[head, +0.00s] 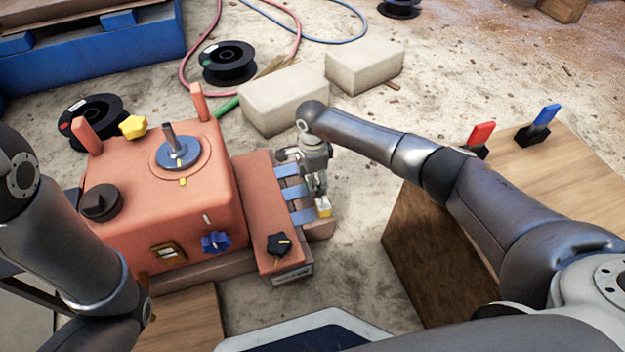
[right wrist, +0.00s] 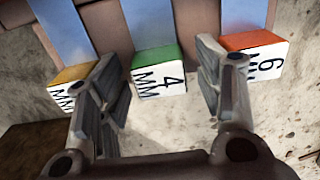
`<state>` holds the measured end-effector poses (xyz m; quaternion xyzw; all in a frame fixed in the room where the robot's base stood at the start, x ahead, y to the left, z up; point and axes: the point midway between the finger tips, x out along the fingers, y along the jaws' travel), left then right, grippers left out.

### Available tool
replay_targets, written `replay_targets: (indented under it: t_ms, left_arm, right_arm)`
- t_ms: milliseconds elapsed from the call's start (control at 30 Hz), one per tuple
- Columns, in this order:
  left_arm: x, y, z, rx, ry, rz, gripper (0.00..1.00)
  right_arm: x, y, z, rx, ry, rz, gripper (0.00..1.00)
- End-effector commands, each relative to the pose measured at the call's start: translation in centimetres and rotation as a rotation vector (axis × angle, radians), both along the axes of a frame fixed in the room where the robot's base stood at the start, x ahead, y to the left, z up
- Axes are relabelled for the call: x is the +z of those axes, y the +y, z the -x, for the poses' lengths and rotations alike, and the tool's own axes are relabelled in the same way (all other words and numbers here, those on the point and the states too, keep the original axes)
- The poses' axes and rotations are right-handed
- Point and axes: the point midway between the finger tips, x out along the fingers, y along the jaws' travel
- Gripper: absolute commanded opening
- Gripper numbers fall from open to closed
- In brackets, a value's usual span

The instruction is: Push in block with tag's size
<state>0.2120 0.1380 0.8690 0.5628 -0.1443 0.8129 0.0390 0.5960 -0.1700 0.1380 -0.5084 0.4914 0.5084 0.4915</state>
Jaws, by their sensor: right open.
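The orange jaw crusher (head: 160,205) has a side box with blue sliding bars (head: 293,192) sticking out to the right. In the right wrist view, the bars end in a green block (right wrist: 158,72) marked 4 MM, an orange-red block (right wrist: 255,52) marked 6 and a yellow block (right wrist: 73,85) whose number is hidden. My right gripper (right wrist: 160,78) is open, with its fingers on either side of the green block; contact cannot be told. In the head view, it (head: 316,186) hangs over the bars. A white tag (head: 293,274) on the box's front is too small to read. My left gripper is out of view.
A wooden table (head: 570,180) with a red switch (head: 481,135) and a blue switch (head: 540,125) stands at the right. Pale stone blocks (head: 283,98) lie behind the bars. Black spools (head: 228,63) and hoses lie farther back. Sandy ground right of the bars is clear.

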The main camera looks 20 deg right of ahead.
Motion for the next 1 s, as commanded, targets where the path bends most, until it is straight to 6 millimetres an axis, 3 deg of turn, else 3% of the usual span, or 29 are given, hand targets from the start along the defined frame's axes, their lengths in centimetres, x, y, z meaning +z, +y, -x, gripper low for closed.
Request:
replay_targets:
  t_ms: [67, 533, 733, 1000]
  left_arm:
    - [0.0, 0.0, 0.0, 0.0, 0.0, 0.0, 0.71]
    - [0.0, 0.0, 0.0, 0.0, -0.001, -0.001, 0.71]
    - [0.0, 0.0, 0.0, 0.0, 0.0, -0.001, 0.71]
    - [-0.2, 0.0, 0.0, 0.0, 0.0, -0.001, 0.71]
  right_arm:
    - [0.0, 0.0, 0.0, 0.0, 0.0, 0.0, 0.61]
    - [0.0, 0.0, 0.0, 0.0, 0.0, 0.0, 0.0]
    - [0.0, 0.8, 0.0, 0.003, 0.0, -0.001, 0.0]
    - [0.0, 4.9, 0.1, 0.003, -0.001, 0.0, 0.0]
